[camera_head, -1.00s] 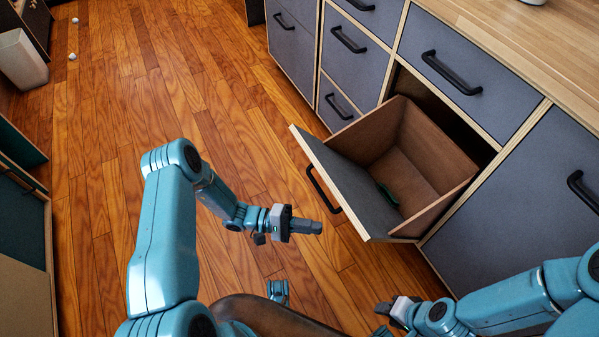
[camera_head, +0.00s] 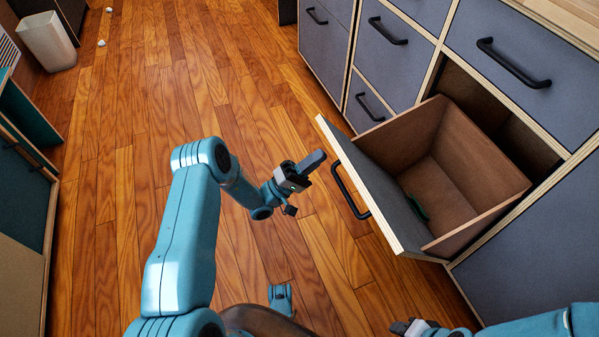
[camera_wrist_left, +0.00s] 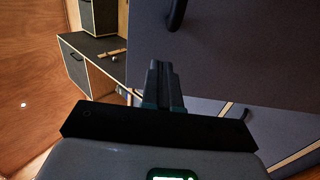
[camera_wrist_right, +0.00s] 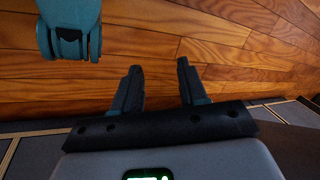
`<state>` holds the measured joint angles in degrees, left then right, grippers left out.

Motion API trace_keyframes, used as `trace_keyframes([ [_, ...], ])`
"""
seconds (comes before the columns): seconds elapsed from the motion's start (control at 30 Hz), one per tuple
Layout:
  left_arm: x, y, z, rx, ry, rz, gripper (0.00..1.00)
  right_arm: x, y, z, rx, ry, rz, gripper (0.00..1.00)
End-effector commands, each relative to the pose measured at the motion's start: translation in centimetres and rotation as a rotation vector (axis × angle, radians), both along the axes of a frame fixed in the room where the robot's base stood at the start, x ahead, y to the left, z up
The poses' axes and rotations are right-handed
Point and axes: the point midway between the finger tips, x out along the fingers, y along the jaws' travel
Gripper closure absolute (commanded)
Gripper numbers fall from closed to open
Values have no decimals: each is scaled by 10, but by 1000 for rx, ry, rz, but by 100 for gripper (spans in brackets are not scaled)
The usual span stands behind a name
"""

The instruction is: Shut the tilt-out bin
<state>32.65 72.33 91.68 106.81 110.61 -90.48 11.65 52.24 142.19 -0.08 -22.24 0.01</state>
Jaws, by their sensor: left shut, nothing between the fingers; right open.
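The tilt-out bin (camera_head: 383,196) hangs open from the grey cabinet, its front tilted outward with a black bar handle (camera_head: 349,190). Its brown inside (camera_head: 455,165) shows, with a small green thing (camera_head: 417,206) at the bottom. My left gripper (camera_head: 314,160) is shut and empty, just left of the bin front's upper edge, apart from it as far as I can tell. It also shows shut in the left wrist view (camera_wrist_left: 161,84), before a grey panel. My right gripper (camera_head: 402,327) is low in the head view, partly cut off; the right wrist view (camera_wrist_right: 160,80) shows it open and empty.
Grey drawers (camera_head: 388,45) with black handles stand behind and beside the bin, under a wooden counter (camera_head: 570,15). A white bin (camera_head: 48,40) stands far left. Low cabinets (camera_head: 20,190) line the left edge.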

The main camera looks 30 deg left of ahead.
Motion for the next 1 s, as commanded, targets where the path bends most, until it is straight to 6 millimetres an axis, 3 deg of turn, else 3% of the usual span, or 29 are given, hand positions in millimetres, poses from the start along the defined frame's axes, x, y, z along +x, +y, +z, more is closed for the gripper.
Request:
trace_keyframes([
  [0.27, 21, -13, 18, 1, 0, 1, 100, 7, -1, -11, -4, -23, -3, 57],
  [0.67, 22, -15, 20, 1, 2, -1, 100, 7, -1, -10, -5, -25, -3, 57],
  [1.0, 36, -25, 43, 58, 72, 0, 100, -5, 1, 14, 3, 17, 2, 57],
])
